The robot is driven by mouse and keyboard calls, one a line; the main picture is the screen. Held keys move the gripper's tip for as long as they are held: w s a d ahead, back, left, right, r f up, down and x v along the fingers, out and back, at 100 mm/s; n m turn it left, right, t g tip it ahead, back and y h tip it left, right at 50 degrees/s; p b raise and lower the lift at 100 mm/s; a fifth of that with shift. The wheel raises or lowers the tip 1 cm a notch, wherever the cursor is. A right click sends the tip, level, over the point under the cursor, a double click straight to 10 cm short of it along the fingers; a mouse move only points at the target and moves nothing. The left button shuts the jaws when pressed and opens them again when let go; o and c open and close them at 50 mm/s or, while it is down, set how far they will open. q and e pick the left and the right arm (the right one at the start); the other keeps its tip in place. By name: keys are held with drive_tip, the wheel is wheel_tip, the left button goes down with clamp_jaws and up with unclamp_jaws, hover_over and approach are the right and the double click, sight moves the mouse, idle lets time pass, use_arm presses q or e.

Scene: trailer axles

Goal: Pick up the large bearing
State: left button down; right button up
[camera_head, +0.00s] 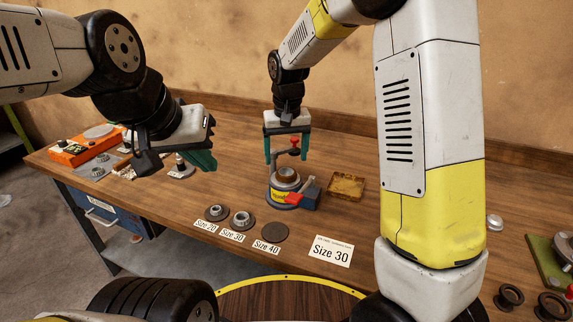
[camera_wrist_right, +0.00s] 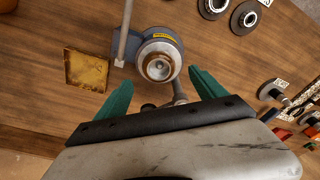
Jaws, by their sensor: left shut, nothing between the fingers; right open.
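A large bearing (camera_head: 287,174), brownish and ring-shaped, sits on top of a grey device (camera_head: 284,198) with a yellow band on the bench. In the right wrist view the bearing (camera_wrist_right: 158,66) shows from above, ahead of the fingers. My right gripper (camera_head: 287,157) is open and empty, pointing down just above the device; its teal fingers are apart in the right wrist view (camera_wrist_right: 160,92). I cannot tell whether they touch anything. My left gripper (camera_head: 207,163) is shut and empty, raised over the left part of the bench.
Dark pads stand behind labels Size 20, Size 30 and Size 40 (camera_head: 267,247); the Size 40 pad (camera_head: 274,232) is bare, the others hold bearings. A yellowish tray (camera_head: 345,187) is right of the device. An orange case (camera_head: 82,149) stands far left.

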sight(286, 172)
drive_tip(key=f, duration=0.5)
drive_tip(key=shift+w+f, duration=0.25)
drive_tip(key=shift+w, duration=0.15)
drive_tip(key=shift+c, duration=0.2)
drive_tip(key=shift+r, duration=0.1)
clamp_jaws()
